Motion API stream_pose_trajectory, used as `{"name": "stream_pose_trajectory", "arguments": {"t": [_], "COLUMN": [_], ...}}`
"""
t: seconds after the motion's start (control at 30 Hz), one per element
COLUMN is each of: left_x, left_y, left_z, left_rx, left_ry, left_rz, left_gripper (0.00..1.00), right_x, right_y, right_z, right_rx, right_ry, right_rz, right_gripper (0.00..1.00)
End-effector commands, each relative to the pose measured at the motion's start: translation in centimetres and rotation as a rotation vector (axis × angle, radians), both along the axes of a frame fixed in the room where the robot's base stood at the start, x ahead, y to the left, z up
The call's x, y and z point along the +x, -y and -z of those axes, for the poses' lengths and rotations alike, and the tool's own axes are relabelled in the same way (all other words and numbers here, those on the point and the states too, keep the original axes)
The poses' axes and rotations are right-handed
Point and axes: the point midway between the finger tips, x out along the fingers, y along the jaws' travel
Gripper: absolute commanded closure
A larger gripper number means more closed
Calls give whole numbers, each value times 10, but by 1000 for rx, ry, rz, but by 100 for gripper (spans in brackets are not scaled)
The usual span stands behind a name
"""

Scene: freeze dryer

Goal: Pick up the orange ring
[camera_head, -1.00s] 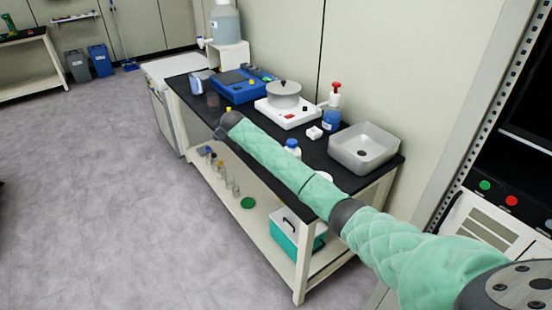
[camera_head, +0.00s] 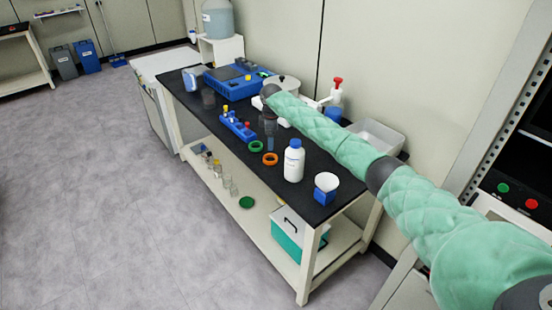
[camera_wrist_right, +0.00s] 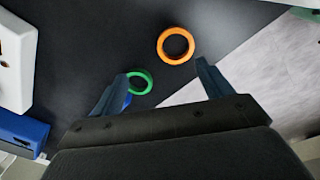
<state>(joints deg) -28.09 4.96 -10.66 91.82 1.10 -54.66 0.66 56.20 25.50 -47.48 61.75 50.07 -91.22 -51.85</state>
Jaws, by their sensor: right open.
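The orange ring (camera_head: 270,164) lies flat on the black bench top, near its front edge. It also shows in the right wrist view (camera_wrist_right: 163,48), ahead of the fingertips and toward the right finger. My right gripper (camera_head: 270,143) hangs above the bench just behind the ring, at the end of the green-sleeved arm. In the right wrist view my right gripper (camera_wrist_right: 163,72) has its fingers wide apart, with nothing between them. A green ring (camera_head: 255,151) lies beside the orange one; the left finger partly overlaps it in the wrist view (camera_wrist_right: 148,82).
A white bottle (camera_head: 294,165) and a blue cup with a white funnel-like top (camera_head: 326,189) stand right of the rings. A blue rack (camera_head: 237,128) stands to the left.

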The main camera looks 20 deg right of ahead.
Motion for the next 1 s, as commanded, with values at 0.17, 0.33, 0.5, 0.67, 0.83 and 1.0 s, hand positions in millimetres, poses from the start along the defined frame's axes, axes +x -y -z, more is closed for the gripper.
{"name": "stream_pose_trajectory", "arguments": {"t": [0.17,0.33,0.5,0.67,0.83,1.0], "left_x": [-4,-4,-7,-8,-13,-20], "left_y": [-1,-1,-5,-7,-13,-20], "left_z": [1,3,16,26,43,64], "left_rx": [3,4,8,12,18,24], "left_ry": [-18,-17,-11,-4,6,19], "left_rz": [0,0,2,4,7,12], "left_gripper": [70,70,70,70,70,70], "right_x": [-16,-16,-17,-16,-17,-18], "right_y": [1,1,1,0,-3,-6], "right_z": [1,4,19,29,40,54], "right_rx": [-20,-23,-24,-23,-23,-24], "right_ry": [-82,-83,-83,-81,-81,-81], "right_rz": [-182,-239,-240,-238,-238,-237], "right_gripper": [22,22,22,22,22,22]}}
